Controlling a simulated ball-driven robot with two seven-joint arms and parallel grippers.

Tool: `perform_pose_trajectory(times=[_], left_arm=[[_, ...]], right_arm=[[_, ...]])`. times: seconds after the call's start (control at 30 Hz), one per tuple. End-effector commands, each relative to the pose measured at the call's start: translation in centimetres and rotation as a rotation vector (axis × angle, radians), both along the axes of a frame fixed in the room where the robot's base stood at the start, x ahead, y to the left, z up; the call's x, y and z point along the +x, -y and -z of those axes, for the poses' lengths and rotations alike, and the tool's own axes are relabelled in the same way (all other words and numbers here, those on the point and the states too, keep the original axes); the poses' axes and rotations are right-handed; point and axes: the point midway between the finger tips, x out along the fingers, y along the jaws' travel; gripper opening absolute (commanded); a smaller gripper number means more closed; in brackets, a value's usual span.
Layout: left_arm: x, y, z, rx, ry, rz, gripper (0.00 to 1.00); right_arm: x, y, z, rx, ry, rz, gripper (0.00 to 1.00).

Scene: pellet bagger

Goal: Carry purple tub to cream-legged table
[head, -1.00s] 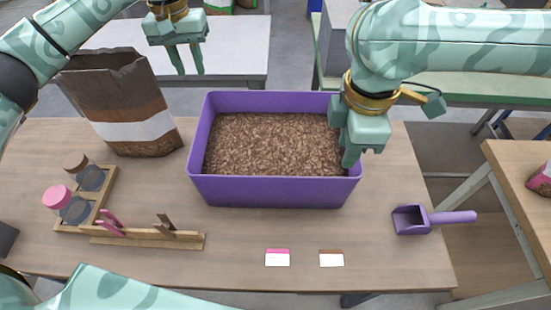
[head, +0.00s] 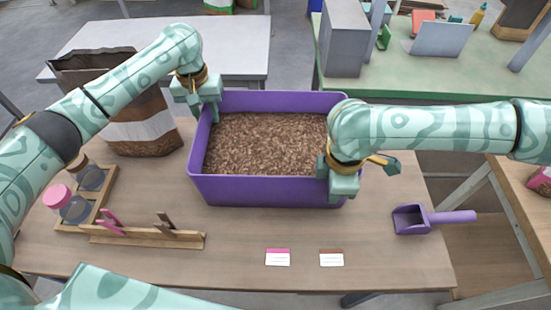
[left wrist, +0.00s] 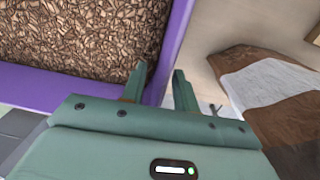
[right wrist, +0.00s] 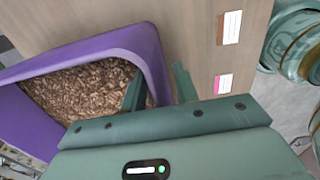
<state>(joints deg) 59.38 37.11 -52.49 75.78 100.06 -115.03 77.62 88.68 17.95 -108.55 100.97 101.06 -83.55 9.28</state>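The purple tub (head: 270,192), full of brown pellets (head: 265,143), stands on the wooden table. My left gripper (head: 207,112) is open at the tub's left wall near the back corner. In the left wrist view its fingers (left wrist: 160,88) straddle the purple rim, with a gap between them. My right gripper (head: 338,188) is at the tub's front right corner. In the right wrist view its fingers (right wrist: 160,88) are apart, one inside the tub and one outside the wall. A wooden-topped table with pale, cream-looking legs (head: 466,184) stands at the right.
A brown sack (head: 140,130) stands left of the tub. A jar rack (head: 98,205) and a wooden peg strip (head: 150,237) lie front left. Two cards (head: 278,257) lie in front, and a purple scoop (head: 432,218) lies right. A gap separates the two wooden tables.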

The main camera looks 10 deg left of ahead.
Motion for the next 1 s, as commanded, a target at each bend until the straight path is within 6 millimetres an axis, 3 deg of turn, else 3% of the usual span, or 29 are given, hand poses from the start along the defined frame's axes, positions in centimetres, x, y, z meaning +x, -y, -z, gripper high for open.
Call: perform_pose_trajectory(times=[0.23,0.33,0.37,1.0], left_arm=[[0.00,0.00,0.02,0.000,0.000,0.000,0.30],[0.01,-0.01,0.01,0.000,0.000,0.000,0.02],[0.01,-0.01,0.01,0.000,0.000,0.000,0.00],[0.01,-0.02,-0.03,0.001,0.001,0.001,0.00]], right_arm=[[-0.01,-0.01,0.03,0.000,0.000,-0.001,0.30],[-0.02,-0.02,0.02,0.000,0.000,-0.001,0.02],[-0.02,-0.01,0.02,0.000,0.000,-0.001,0.00],[0.00,-0.01,-0.02,0.000,0.000,0.001,0.00]])
